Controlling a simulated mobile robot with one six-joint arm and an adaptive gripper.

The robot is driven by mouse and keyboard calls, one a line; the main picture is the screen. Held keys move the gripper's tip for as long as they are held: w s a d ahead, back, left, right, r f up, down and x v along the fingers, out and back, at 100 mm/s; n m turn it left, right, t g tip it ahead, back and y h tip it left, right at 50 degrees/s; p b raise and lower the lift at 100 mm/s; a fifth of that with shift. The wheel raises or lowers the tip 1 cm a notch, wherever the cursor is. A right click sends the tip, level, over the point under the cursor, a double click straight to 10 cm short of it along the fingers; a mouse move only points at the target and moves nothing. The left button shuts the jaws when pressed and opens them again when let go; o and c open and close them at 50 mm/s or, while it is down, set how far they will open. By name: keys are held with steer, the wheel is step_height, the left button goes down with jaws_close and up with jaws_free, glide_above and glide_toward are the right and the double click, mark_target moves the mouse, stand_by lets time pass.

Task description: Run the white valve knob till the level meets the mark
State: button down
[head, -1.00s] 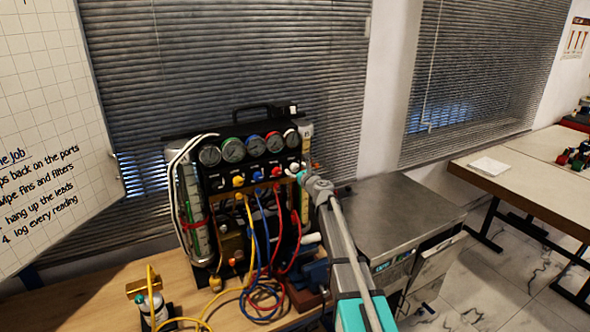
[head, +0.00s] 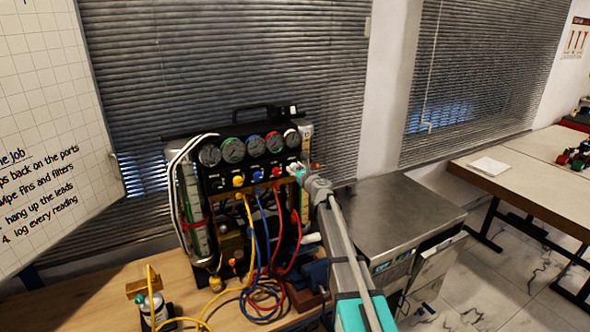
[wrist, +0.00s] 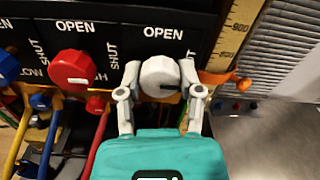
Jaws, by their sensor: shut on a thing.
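The white valve knob (wrist: 160,77) sits on the black gauge panel under an OPEN label in the wrist view. My gripper (wrist: 160,88) has its two fingers on the knob's left and right sides, shut on it. In the head view my gripper (head: 298,170) reaches the right end of the knob row, and the white knob is hard to make out there. A yellow graduated scale (wrist: 238,35) stands right of the panel, with an orange pointer (wrist: 222,77) beside it at its lower part. The liquid level cannot be made out.
A red knob (wrist: 69,69) is close left of my gripper. Yellow, blue and red hoses (head: 262,235) hang below the panel. A steel cabinet (head: 385,210) stands right of the rig. Several round gauges (head: 232,150) line the panel top.

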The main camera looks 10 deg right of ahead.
steer(key=shift+n, duration=2.6)
steer(key=shift+c, duration=1.3)
jaws_free()
steer(key=shift+s, duration=0.1)
steer(key=v, duration=1.1)
steer(key=shift+s, duration=0.35)
steer(key=shift+d, duration=0.1)
